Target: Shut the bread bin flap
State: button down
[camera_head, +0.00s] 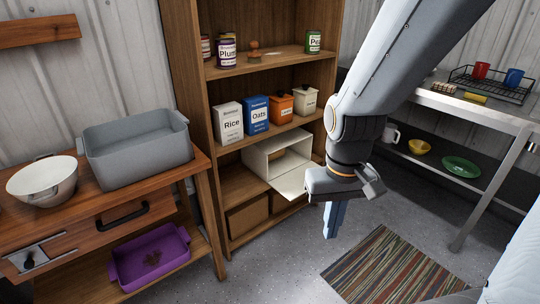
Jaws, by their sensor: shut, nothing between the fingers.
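The bread bin (262,150) is a cream box on a lower shelf of the wooden shelf unit. Its front is open and the inside shows. Its flap (291,184) hangs out forward, tilted down past the shelf edge. My gripper (331,234) points down with its fingers together and empty. It is in front of the shelf unit, right of the flap and lower in the picture. My wrist covers the area just right of the flap's end; I cannot tell whether it touches the flap.
The shelf unit (188,95) holds boxes, tins and canisters above the bin. A wooden bench (95,235) with a grey tub (135,150) stands at left. A metal table (480,108) stands at right. A striped rug (385,268) lies on the open floor.

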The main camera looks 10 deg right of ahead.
aim_at(290, 184)
jog(key=k, duration=0.65)
jog(key=z, duration=0.5)
jog(key=i, duration=1.25)
jog(key=u, duration=0.3)
